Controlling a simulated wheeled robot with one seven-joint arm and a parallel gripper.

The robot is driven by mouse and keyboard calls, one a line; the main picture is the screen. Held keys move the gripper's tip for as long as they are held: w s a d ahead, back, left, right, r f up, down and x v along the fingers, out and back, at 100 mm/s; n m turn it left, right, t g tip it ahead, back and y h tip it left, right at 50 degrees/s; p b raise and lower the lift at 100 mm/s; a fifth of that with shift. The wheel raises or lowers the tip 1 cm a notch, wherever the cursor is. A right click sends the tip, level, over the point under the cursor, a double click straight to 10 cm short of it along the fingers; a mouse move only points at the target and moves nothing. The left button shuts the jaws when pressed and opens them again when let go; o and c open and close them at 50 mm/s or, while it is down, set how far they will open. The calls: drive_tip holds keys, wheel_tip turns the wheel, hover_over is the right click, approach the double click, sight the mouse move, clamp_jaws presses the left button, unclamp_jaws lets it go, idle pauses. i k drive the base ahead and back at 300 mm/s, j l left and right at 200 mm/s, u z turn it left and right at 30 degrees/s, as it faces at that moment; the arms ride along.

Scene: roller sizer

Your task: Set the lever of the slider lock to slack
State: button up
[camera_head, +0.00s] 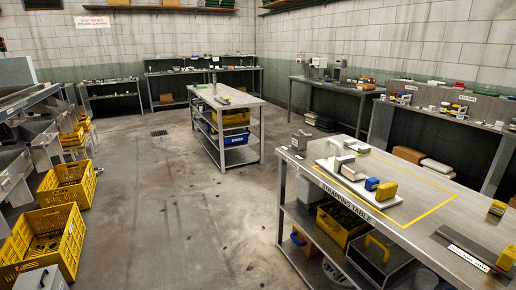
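No part that I can surely tell as the slider lock or its lever shows at this size. On the strapping table (440,222) at the right, a pale board (405,208) carries small devices. These are a white and grey piece (340,163), a blue block (371,184) and a yellow block (387,191). A grey device (300,139) stands at the table's far left corner. The setting of any lever is too small to tell. My gripper is not in view.
Yellow crates (68,184) stand on the floor at the left beside grey machinery (40,135). A steel shelf table (228,98) stands in the middle. Benches line the back and right walls. The concrete floor (185,215) between crates and strapping table is clear.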

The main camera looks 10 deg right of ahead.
sight(300, 131)
drive_tip(key=i+z, duration=0.15)
drive_tip(key=i, duration=0.6)
drive_tip(key=i+j+z, duration=0.15)
drive_tip(key=i, duration=0.6)
